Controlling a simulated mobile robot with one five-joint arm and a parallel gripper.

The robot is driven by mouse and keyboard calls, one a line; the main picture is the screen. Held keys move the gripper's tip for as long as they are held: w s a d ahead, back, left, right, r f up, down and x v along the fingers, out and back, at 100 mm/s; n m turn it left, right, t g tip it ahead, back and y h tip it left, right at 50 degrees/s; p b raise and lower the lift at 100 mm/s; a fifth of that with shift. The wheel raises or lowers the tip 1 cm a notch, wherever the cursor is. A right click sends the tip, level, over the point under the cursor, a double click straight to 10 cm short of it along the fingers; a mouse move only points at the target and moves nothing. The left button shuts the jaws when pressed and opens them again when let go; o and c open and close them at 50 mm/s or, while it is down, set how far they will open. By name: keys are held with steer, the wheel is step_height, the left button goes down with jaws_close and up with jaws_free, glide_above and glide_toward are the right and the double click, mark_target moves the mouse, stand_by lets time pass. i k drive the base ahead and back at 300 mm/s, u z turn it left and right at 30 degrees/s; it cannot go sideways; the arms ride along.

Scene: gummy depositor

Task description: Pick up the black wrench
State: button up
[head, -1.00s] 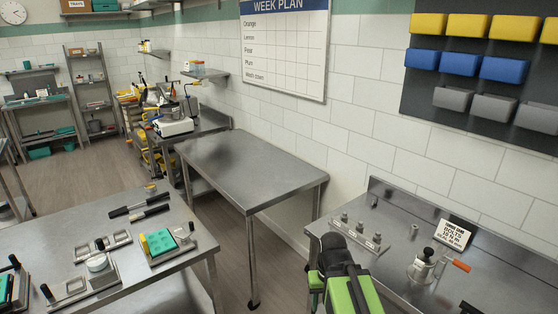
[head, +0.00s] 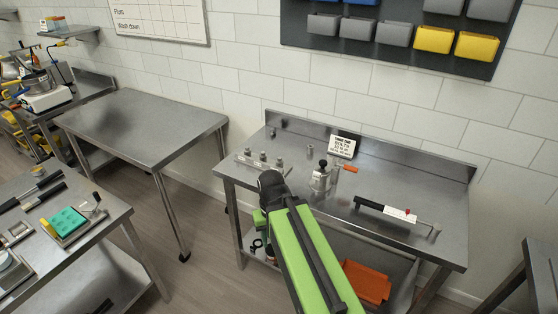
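A long tool with a black handle, a white section with a red spot and a thin metal end (head: 392,212) lies on the right steel bench (head: 300,212), towards its right front. It looks like the black wrench. My green and black arm (head: 305,255) reaches up from the bottom of the head view, in front of the bench, left of the tool and apart from it. No gripper fingers show; my gripper is not in view.
On the bench stand a metal block with several bolts (head: 263,161), a metal fixture with an orange handle (head: 322,177) and a small sign (head: 342,146). An orange bin (head: 366,284) is below. An empty table (head: 145,127) stands left. Another table edge (head: 540,255) is at right.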

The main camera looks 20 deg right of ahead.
mark_target(437, 228)
steer(key=z, duration=0.75)
steer(key=k, duration=1.15)
steer(key=z, duration=0.45)
steer(key=i, duration=0.9)
steer(key=u, duration=0.9)
steer(key=i, duration=1.25)
steer(key=u, duration=0.35)
steer(key=k, duration=0.5)
steer(key=z, duration=0.9)
steer(key=i, duration=0.35)
steer(key=z, duration=0.7)
